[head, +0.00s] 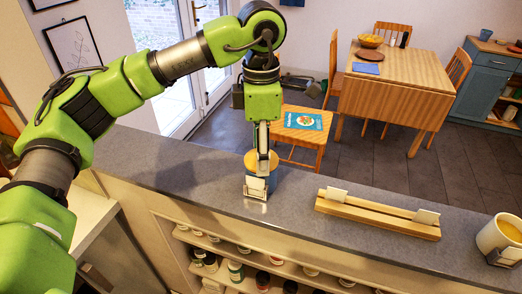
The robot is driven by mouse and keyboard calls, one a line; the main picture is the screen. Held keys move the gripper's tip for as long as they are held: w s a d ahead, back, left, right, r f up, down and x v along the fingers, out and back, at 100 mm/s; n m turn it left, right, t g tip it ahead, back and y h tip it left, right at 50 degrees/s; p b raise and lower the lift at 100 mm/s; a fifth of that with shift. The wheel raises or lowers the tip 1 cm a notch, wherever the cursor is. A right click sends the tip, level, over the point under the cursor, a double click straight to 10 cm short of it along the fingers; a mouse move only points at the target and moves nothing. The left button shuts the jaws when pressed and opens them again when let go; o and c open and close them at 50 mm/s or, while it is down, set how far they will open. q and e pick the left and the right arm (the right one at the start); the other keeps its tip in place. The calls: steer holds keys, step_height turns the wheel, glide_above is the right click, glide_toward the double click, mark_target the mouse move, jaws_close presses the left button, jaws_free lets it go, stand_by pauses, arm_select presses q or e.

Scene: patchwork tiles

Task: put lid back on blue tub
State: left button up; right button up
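My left gripper (257,187) points down, in front of and over the tub. Its fingers overlap the tub in this view, so their opening and any grip on the lid are unclear. My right gripper cannot be made out.
A wooden rack (376,215) with two pale upright pieces lies right of the tub. A cream mug-like container (497,235) with a yellow-orange top stands at the far right, a small metallic piece before it. Counter between tub and rack is clear. Shelves of jars (235,270) sit below.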

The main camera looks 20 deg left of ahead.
stand_by(0.3)
arm_select(q)
steer(key=o, duration=1)
steer(key=shift+o, duration=0.2)
steer(key=o, duration=0.5)
steer(key=shift+r+p, duration=2.1)
steer(key=shift+r, duration=1.45)
